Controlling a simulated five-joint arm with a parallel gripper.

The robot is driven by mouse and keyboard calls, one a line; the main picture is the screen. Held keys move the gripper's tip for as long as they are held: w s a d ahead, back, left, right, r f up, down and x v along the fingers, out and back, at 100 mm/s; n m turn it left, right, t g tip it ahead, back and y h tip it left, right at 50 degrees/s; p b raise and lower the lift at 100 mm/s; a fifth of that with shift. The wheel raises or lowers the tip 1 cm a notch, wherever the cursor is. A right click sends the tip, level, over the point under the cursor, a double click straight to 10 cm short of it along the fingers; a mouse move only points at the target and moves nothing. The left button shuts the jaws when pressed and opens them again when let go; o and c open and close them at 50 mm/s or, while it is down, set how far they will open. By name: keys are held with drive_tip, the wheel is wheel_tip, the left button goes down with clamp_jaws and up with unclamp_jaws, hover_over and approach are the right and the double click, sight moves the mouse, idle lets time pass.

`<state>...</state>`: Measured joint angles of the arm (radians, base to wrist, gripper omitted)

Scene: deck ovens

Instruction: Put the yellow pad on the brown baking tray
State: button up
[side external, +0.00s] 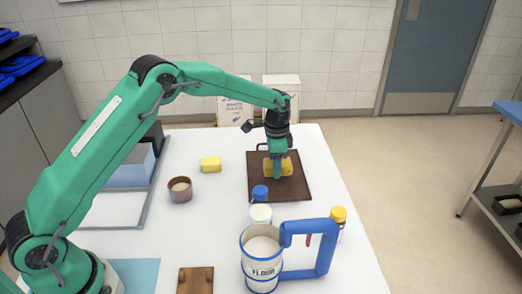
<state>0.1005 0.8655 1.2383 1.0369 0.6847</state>
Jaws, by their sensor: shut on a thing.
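The brown baking tray (296,191) lies flat on the white table, with a dark handle at its far side. My gripper (277,174) points down over the middle of the tray, shut on a yellow-orange pad (287,167). The pad is at or just above the tray surface; I cannot tell whether it touches. My fingers cover part of the pad. A second, brighter yellow block (210,164) lies on the table to the left of the tray.
A brown cup (180,189) stands left of the tray. A blue-capped bottle (260,205), a flour tin (261,270), a blue frame-like handle (325,251) and a yellow-capped bottle (339,215) stand in front. A small wooden board (195,281) lies nearest.

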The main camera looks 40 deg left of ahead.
drive_tip(key=shift+f, duration=1.55)
drive_tip(key=shift+f, duration=0.1)
drive_tip(key=o, duration=1)
wheel_tip(320, 180, up, 12)
